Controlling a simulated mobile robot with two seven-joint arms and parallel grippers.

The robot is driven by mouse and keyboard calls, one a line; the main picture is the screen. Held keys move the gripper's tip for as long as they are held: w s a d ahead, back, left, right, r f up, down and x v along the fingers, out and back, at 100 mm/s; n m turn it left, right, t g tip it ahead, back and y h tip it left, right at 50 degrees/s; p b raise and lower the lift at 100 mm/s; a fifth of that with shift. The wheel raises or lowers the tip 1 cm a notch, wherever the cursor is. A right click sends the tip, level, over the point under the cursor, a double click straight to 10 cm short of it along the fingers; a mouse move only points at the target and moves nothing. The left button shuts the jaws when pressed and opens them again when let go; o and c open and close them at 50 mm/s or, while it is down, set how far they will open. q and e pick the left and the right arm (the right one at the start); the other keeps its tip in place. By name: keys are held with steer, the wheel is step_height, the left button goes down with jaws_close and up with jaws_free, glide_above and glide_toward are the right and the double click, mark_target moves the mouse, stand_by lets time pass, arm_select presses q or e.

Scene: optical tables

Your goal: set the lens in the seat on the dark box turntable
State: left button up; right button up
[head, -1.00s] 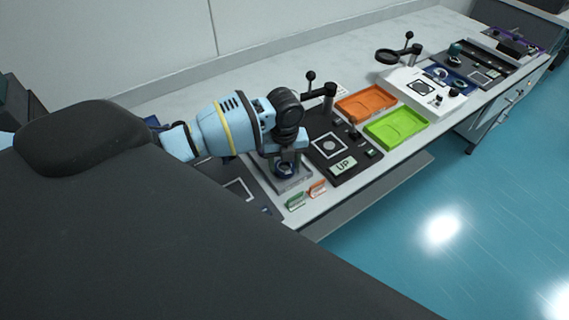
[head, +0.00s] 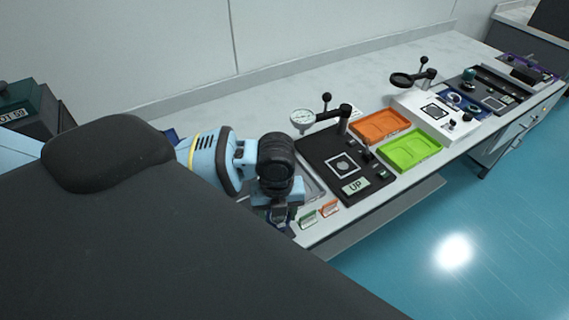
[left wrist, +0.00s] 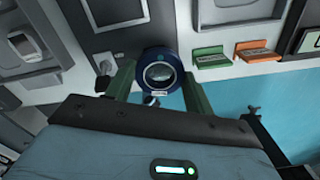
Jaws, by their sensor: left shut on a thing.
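The lens (left wrist: 160,72), a clear disc in a dark blue ring, sits between the two green fingers of my left gripper (left wrist: 158,78) in the left wrist view. My left gripper (head: 280,213) is shut on it near the front table edge in the head view, left of the green and orange cards; there the lens is mostly hidden. A dark box station (head: 319,186) with an "UP" label lies to the right of my gripper. It bears a pale square plate with a round middle (head: 342,166), apart from the lens. My right gripper is not in view.
Orange (head: 380,125) and green (head: 411,151) trays and a white box (head: 416,104) lie farther right. Green (head: 308,218) and orange (head: 329,208) cards stand at the front edge.

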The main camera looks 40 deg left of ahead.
arm_select(q)
steer(key=shift+s+d+r, duration=0.1)
steer(key=shift+s+d, duration=0.15)
steer(key=shift+s, duration=0.65)
